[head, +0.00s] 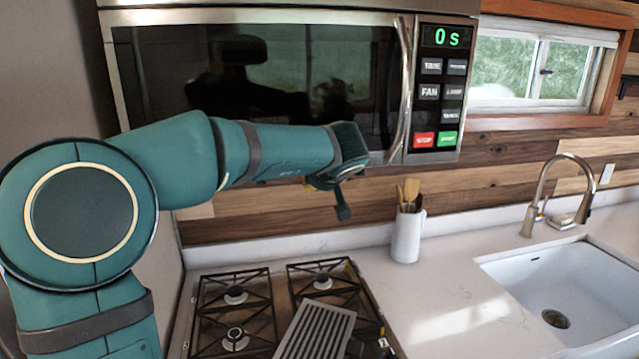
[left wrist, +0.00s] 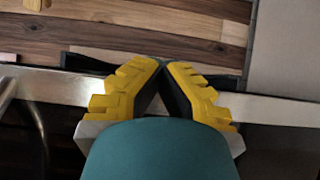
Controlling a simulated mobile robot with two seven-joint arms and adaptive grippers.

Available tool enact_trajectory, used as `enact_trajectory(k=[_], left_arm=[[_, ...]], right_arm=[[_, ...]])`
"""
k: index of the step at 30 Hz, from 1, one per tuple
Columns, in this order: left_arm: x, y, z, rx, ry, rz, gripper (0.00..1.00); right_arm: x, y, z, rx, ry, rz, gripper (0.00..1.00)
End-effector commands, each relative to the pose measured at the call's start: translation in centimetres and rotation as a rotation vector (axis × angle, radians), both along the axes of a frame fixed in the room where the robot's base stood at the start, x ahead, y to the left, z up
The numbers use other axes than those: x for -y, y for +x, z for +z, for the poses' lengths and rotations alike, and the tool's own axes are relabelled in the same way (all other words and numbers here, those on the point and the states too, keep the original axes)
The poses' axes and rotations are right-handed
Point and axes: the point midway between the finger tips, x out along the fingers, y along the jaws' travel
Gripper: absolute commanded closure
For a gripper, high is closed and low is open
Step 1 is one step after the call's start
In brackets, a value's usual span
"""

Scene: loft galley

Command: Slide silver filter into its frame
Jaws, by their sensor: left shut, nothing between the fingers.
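The silver filter (head: 316,332) is a grey slatted panel at the bottom middle of the head view. It shows over the front right of the stove, and its lower end is cut off by the picture edge. My left gripper (head: 343,211) is below the microwave's lower edge, well above and apart from the filter. In the left wrist view the yellow fingers of the left gripper (left wrist: 162,62) meet at their tips with nothing between them. The filter's frame cannot be made out; the microwave's underside is hidden from the head view. My right gripper is not in view.
The microwave (head: 435,90) hangs over the gas stove (head: 235,295), with a wooden plank wall behind. A white utensil crock (head: 407,236) stands right of the stove. The counter (head: 450,290) is clear up to the white sink (head: 585,310) and its tap (head: 540,190).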

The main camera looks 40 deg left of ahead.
Motion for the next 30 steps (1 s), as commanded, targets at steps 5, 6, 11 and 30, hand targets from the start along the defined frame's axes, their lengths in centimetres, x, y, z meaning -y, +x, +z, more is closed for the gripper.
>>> enact_trajectory(k=[5, 6, 11, 30], left_arm=[[-0.4, 0.3, 0.0, 0.0, 0.0, 0.001, 1.0], [-0.4, 0.3, 0.0, 0.001, -0.001, 0.002, 1.0], [-0.7, 0.6, 0.0, 0.001, -0.001, 0.002, 1.0], [-1.8, 1.5, 0.0, 0.001, 0.001, 0.001, 1.0]], right_arm=[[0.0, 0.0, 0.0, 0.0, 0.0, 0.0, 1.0], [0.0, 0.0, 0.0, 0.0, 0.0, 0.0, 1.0], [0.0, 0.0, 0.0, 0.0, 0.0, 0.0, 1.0], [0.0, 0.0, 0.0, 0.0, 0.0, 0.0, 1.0]])
